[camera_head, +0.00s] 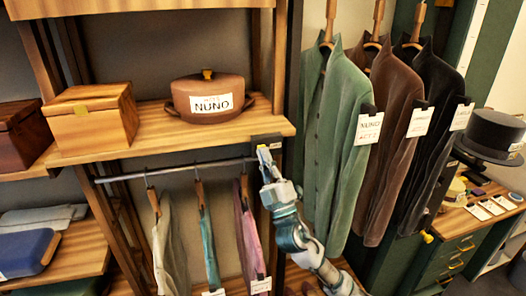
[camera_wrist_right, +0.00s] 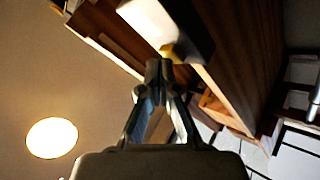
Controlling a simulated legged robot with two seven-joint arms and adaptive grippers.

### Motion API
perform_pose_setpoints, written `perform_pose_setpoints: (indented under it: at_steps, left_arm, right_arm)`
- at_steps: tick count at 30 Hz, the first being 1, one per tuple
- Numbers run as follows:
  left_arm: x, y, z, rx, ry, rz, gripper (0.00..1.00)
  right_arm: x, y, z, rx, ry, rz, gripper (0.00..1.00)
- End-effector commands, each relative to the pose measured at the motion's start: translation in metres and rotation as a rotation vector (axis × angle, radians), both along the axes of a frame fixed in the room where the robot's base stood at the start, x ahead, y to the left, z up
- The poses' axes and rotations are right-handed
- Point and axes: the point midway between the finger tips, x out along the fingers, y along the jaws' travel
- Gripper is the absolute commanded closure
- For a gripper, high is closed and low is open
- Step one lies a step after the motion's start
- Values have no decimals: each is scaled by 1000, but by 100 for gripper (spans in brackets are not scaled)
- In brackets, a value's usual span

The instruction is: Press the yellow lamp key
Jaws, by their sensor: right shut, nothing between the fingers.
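My right gripper (camera_head: 264,152) is raised at the right end of the middle wooden shelf, beside a small dark box (camera_head: 266,139) on its edge. In the right wrist view my right gripper (camera_wrist_right: 158,70) is shut, with nothing held. A small yellow key (camera_wrist_right: 171,51) sticks out from a pale box (camera_wrist_right: 166,24) just beyond the fingertips. The fingertips overlap the key's near side in the picture; I cannot tell whether they touch it. In the head view the key cannot be told apart behind the gripper. My left gripper is not in view.
The middle shelf (camera_head: 180,142) holds a light wooden box (camera_head: 92,117) and a brown lidded pot (camera_head: 208,98) labelled NUNO. A rail (camera_head: 175,171) with hanging garments runs below. A green jacket (camera_head: 336,140) hangs close to the right of my gripper.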

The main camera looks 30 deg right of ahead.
Motion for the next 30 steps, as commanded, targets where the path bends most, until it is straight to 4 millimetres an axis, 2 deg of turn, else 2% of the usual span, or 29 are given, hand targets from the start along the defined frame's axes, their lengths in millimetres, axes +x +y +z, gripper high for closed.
perform_pose_setpoints:
  at_steps: [11, 26, 30]
  left_arm:
    - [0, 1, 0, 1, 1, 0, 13]
    - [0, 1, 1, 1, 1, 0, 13]
    - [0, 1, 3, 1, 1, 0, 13]
  right_arm:
    - [2, -1, 0, 0, 0, -1, 100]
    - [-7, 2, 0, 0, 0, -1, 100]
    - [-18, 4, 0, 1, 0, -1, 100]
